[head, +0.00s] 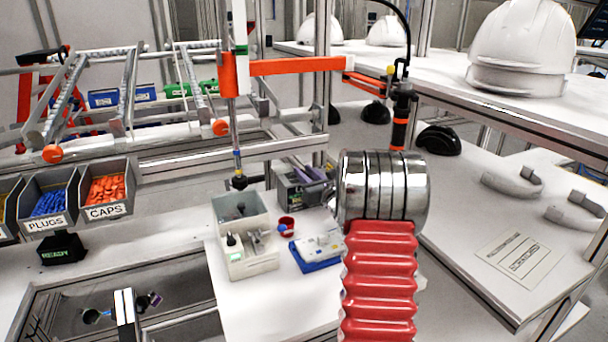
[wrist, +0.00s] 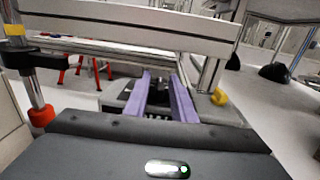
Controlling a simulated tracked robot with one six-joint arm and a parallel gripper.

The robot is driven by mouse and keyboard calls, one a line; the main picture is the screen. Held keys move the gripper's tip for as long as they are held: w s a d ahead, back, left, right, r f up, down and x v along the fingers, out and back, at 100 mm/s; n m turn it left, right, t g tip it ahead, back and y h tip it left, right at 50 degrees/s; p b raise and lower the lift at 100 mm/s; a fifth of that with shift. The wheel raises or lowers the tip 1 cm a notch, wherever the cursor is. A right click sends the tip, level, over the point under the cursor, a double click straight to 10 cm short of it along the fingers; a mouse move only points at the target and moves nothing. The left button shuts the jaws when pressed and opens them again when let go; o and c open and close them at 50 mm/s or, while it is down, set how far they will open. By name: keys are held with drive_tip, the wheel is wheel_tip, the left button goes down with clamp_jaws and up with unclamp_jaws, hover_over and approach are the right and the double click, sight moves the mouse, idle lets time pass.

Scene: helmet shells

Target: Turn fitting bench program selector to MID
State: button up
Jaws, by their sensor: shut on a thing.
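The fitting bench program selector is a small grey box (head: 287,193) on the bench, behind the white bin; it also shows in the wrist view (wrist: 115,97). My gripper (head: 303,170) reaches it from the right, partly hidden by my chrome wrist. In the wrist view its two lilac fingers (wrist: 163,83) point forward and are shut on a dark knob (wrist: 160,76) at the box. Most of the knob is hidden between the fingers. The position marks, including MID, cannot be read, so I cannot tell where the knob points.
A white bin (head: 241,238) with small parts, a red cup (head: 287,226) and a blue-based white block (head: 317,248) stand close in front. An upright post with an orange arm (head: 290,66) rises behind. White helmet shells (head: 525,40) sit on the right shelf.

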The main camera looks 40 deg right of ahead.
drive_tip(key=shift+r+m+g+h, duration=0.1)
drive_tip(key=shift+m+g+h, duration=0.3)
drive_tip(key=shift+m+h, duration=0.55)
drive_tip(key=shift+n+h, duration=0.25)
drive_tip(key=o, duration=0.7)
drive_tip(key=shift+s+a, duration=0.1)
drive_tip(key=shift+s, duration=0.05)
drive_tip(key=v, duration=1.3)
drive_tip(key=shift+s, duration=0.3)
